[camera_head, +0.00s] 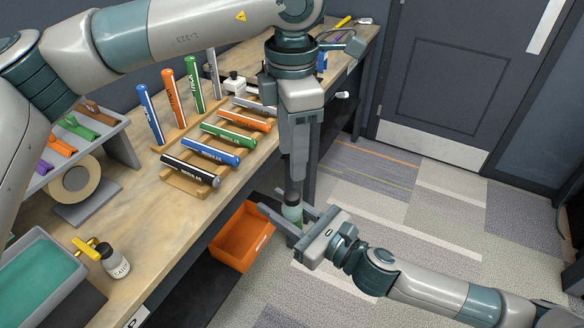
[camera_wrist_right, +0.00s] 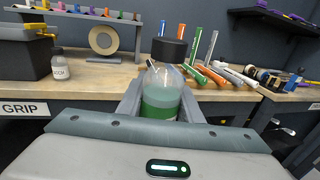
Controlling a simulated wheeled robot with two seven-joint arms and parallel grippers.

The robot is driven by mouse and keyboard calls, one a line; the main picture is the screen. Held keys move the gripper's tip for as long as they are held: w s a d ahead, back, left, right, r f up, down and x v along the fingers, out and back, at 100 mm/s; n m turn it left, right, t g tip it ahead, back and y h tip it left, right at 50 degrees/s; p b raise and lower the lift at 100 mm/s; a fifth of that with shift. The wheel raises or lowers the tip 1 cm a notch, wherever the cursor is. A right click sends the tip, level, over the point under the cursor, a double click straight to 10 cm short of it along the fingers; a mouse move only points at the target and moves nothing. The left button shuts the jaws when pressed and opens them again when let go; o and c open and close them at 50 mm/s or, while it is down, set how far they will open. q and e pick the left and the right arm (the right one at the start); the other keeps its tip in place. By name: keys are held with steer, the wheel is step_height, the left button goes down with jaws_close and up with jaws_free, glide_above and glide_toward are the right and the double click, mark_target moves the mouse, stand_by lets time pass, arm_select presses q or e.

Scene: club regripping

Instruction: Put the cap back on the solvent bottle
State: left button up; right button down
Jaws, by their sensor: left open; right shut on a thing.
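The solvent bottle (camera_wrist_right: 161,98) is clear with green liquid. It stands between the fingers of my right gripper (camera_wrist_right: 160,108), which is shut on it. In the head view the right gripper (camera_head: 291,222) holds the bottle (camera_head: 292,213) out in front of the bench, over the floor. The black cap (camera_wrist_right: 168,49) sits at the top of the bottle's neck in the right wrist view. I cannot tell whether it is fully seated. My left gripper (camera_head: 294,178) points straight down just above the bottle and is open. Its fingers hide most of the cap in the head view.
The wooden bench (camera_head: 140,215) holds a rack of coloured grips (camera_head: 215,150), a tape roll (camera_head: 75,184), a small labelled bottle (camera_head: 116,263) and a tray with a green liner (camera_head: 38,285). An orange bin (camera_head: 240,238) is beneath the bench edge.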

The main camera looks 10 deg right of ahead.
arm_select(q)
steer(key=shift+r, duration=1.3)
